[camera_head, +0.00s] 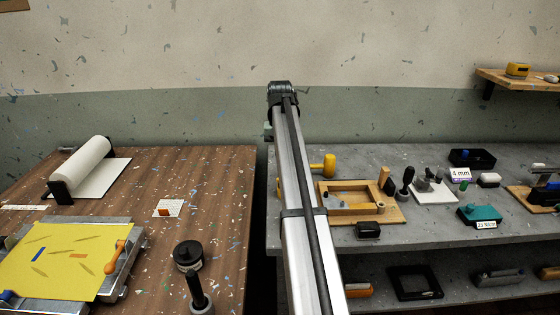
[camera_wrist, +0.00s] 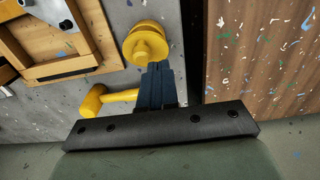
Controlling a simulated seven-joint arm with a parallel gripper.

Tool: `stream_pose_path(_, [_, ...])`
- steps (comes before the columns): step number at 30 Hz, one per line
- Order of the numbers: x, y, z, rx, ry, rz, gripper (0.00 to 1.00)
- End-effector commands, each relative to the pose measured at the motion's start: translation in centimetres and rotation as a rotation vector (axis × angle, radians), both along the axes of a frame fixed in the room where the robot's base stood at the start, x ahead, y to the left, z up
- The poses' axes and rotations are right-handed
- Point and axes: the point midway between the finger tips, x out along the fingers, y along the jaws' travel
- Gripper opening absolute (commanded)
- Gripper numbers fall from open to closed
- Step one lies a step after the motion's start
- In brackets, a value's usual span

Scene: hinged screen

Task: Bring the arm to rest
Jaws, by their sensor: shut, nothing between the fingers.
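My gripper (camera_wrist: 154,70) shows in the wrist view as dark blue fingers held together, with nothing between them. It hangs over the grey bench near the gap between the two tables. The fingertips overlap the edge of a round yellow knob-like thing (camera_wrist: 146,43) in the picture; I cannot tell whether they touch it. In the head view my silver arm runs away from the camera and hides the gripper's fingers. The yellow screen (camera_head: 62,262) lies flat in its metal frame on the brown table, with an orange handle (camera_head: 116,258) at its right side.
A yellow mallet (camera_wrist: 105,98) and a wooden frame (camera_wrist: 48,45) lie near the gripper. Behind my arm, the grey bench (camera_head: 445,236) holds several tools. A black-topped post (camera_head: 188,256) stands on the brown table (camera_head: 215,175). A paper roll (camera_head: 80,165) is at back left.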

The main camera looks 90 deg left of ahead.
Motion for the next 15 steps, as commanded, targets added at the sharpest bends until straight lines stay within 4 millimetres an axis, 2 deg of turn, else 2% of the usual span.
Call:
stream_pose_path(6, [0.0,0.0,1.6,0.000,0.000,0.000,0.00])
stream_pose_path(15, [0.0,0.0,1.8,-0.001,0.000,0.000,0.00])
